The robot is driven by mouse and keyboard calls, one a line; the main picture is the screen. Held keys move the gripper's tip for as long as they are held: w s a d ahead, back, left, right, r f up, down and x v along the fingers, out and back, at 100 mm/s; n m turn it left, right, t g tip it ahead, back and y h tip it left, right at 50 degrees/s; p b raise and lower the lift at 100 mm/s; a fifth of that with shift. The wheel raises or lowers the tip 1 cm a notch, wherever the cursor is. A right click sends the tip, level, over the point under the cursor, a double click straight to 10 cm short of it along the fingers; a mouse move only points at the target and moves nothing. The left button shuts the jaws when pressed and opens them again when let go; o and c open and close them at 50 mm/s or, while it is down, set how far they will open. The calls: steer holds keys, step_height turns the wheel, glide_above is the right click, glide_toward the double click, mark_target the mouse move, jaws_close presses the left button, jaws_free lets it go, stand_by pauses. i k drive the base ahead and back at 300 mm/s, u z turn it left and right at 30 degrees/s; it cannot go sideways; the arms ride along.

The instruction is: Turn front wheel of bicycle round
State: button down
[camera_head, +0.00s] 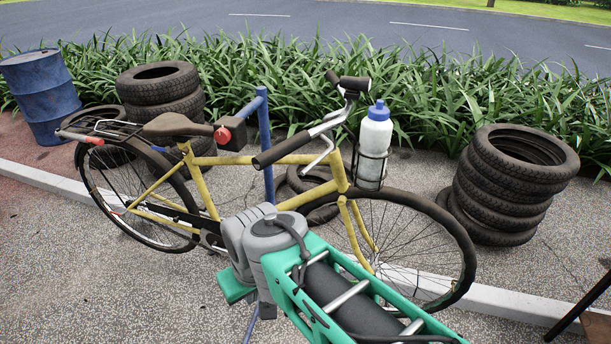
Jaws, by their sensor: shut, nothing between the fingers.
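A bicycle with a yellow frame (285,147) stands across the middle, its front end to the right. Its front wheel (466,252) has a dark tyre and thin spokes. The yellow fork runs down to its hub, and the wheel's lower left is hidden behind my green and grey arm. The black-gripped handlebar (280,149) is above. My arm reaches in from the bottom right and ends in grey joints left of the front wheel. I cannot make out my gripper's fingers, so its place relative to the tyre does not show.
A blue post (264,125) stands by the frame. A white bottle (375,140) sits in a holder at the handlebar. Tyre stacks stand at right (512,190) and left (163,98), with a blue barrel (40,90) far left. A pale kerb (520,305) passes behind the front wheel.

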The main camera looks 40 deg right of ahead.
mark_target(442, 218)
steer(key=z, duration=2.35)
steer(key=k, duration=0.45)
steer(key=z, duration=1)
steer(key=i, duration=0.75)
steer(key=u, duration=2.15)
steer(key=i, duration=0.5)
